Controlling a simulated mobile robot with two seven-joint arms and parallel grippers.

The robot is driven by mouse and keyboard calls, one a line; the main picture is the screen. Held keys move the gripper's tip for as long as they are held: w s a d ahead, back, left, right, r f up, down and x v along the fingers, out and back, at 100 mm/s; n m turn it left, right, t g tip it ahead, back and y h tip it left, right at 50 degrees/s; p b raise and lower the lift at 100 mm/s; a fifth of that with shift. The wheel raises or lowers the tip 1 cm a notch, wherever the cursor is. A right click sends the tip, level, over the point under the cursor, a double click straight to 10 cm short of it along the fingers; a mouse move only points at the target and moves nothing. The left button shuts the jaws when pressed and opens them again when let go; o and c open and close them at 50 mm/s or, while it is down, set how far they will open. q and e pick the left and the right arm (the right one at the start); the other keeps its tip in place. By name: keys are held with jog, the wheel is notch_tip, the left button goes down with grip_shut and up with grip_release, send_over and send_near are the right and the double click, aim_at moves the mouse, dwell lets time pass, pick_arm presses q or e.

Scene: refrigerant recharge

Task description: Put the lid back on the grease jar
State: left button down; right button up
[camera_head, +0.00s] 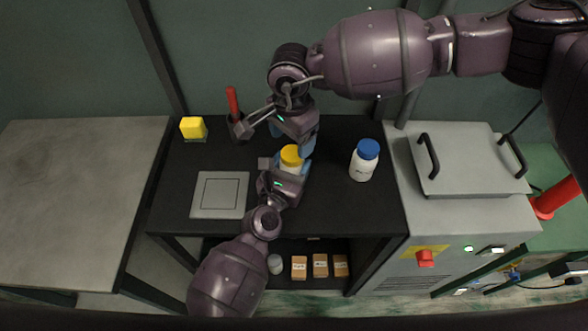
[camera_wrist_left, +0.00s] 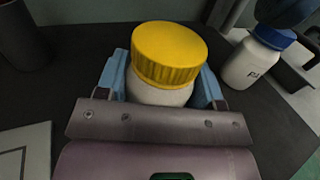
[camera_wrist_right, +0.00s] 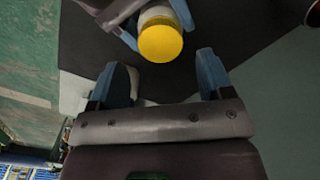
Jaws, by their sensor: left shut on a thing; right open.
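The grease jar (camera_head: 290,168) is white and upright on the black table; it also shows in the left wrist view (camera_wrist_left: 158,95). Its yellow lid (camera_wrist_left: 168,50) sits on its mouth and looks slightly tilted in that view; I cannot tell if it is screwed tight. My left gripper (camera_wrist_left: 160,92) is shut on the jar's body, with a blue finger on each side. My right gripper (camera_wrist_right: 160,75) is open and empty, just behind and above the jar. The lid's top (camera_wrist_right: 160,40) faces it, beyond its fingertips.
A white bottle with a blue cap (camera_head: 364,163) stands right of the jar. A grey square plate (camera_head: 220,194) lies at left. A yellow block (camera_head: 193,128) and a red-handled tool (camera_head: 232,102) are at the back left. A grey lidded machine (camera_head: 460,165) adjoins at right.

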aim_at(292, 154)
jog(key=shift+f, duration=2.2)
jog(key=c, duration=0.9)
jog(key=m, duration=0.5)
jog(key=shift+c, duration=0.2)
jog(key=o, duration=1)
jog(key=shift+c, duration=0.2)
jog(key=shift+o, duration=0.6)
jog(key=shift+s, duration=0.1)
pick_arm(q)
jog(key=shift+w+a, duration=0.1)
